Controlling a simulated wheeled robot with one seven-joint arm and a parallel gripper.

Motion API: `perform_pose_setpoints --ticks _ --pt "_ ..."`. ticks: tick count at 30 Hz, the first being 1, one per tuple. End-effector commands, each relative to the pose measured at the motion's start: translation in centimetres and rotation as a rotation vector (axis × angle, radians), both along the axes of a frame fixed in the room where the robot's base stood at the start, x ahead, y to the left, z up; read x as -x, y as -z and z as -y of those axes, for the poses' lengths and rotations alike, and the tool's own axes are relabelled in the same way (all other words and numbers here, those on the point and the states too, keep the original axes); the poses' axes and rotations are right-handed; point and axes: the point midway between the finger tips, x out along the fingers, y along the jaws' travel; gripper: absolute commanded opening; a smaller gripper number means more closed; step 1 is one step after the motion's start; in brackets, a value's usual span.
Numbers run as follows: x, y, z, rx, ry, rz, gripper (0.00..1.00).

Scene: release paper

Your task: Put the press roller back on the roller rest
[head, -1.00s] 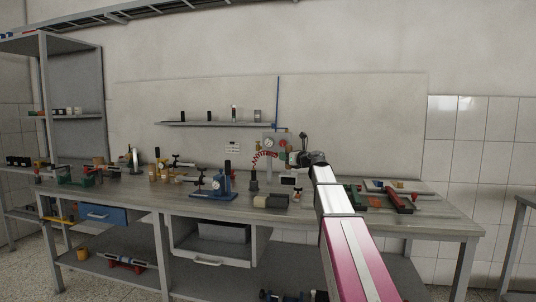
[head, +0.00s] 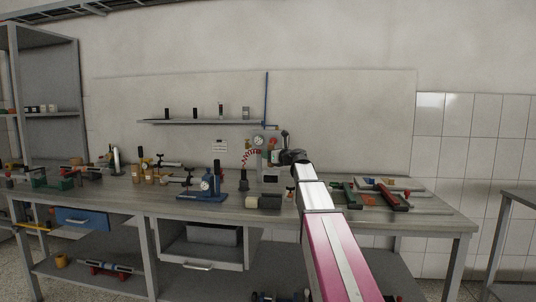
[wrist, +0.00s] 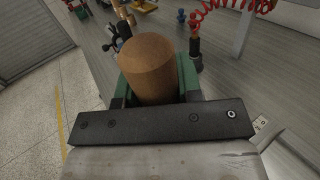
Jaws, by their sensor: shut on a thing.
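My gripper (wrist: 150,88) is shut on a brown cylinder, apparently the press roller (wrist: 152,62), held between its two green fingers in the wrist view. Only the brown end and side of it show; the rest is hidden. In the head view, my arm reaches from the lower right over the bench, and the wrist end is near the pressure gauge at the back. The held thing is too small to make out there. I cannot tell for sure which thing is the roller rest.
The grey bench (head: 340,222) carries a blue gauge stand (head: 206,187), a dark block (head: 269,202) and red and green tools (head: 392,198) at right. A red coiled hose (wrist: 214,8) hangs close by in the wrist view. A small wall shelf (head: 190,121) is behind.

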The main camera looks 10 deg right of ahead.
Motion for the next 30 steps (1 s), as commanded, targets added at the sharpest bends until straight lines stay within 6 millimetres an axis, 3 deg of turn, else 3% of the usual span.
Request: perform_pose_setpoints --ticks 16,30 --pt "0.0 4.4 0.0 -0.001 0.000 -0.001 0.00" --pt "0.0 5.0 0.0 -0.001 0.000 0.000 0.00"
